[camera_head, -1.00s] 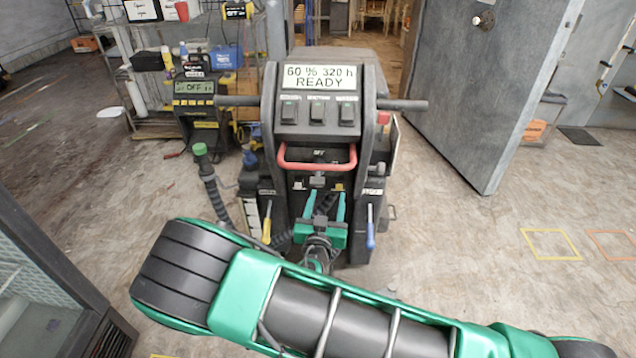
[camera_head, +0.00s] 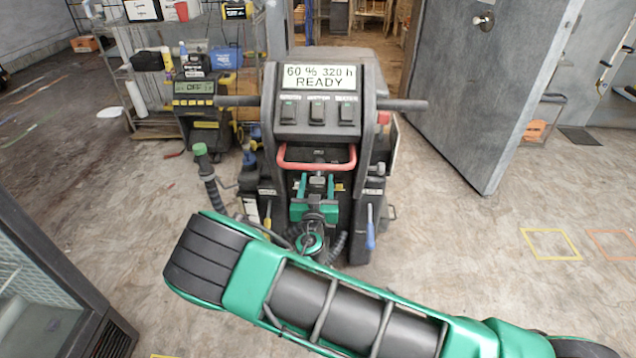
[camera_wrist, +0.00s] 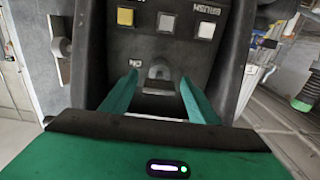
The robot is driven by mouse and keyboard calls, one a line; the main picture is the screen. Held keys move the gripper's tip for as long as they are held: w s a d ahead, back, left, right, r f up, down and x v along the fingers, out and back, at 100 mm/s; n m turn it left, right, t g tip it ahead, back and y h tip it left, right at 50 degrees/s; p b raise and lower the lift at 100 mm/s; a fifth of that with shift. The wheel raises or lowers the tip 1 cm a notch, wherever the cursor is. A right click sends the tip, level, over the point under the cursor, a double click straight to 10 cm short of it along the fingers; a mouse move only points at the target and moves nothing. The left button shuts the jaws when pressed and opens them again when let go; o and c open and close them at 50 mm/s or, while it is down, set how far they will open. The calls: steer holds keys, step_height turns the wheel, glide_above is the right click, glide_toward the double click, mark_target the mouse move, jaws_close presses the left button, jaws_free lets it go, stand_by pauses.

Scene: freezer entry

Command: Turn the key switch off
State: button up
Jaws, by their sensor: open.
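The machine (camera_head: 318,130) stands in front of me with a display reading "60 % 320 h READY". Its key switch (camera_wrist: 158,71) is a small grey piece on the dark panel, with an upside-down "ON" label beside it in the wrist view. In the head view the key switch (camera_head: 317,180) sits below the red handle and is partly hidden by my gripper. My gripper (camera_head: 316,186) has green fingers, spread open. In the wrist view my gripper (camera_wrist: 158,88) has one finger on each side of the key switch, with a visible gap on both sides. Whether the fingertips reach its depth is unclear.
The red handle (camera_head: 317,160) crosses just above my gripper. A yellow button (camera_wrist: 125,16) and a white button (camera_wrist: 206,29) are on the panel. A blue-handled tool (camera_head: 370,235) hangs at right.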

steer(key=shift+w, duration=0.2)
steer(key=c, duration=1.1)
steer(key=shift+o, duration=0.2)
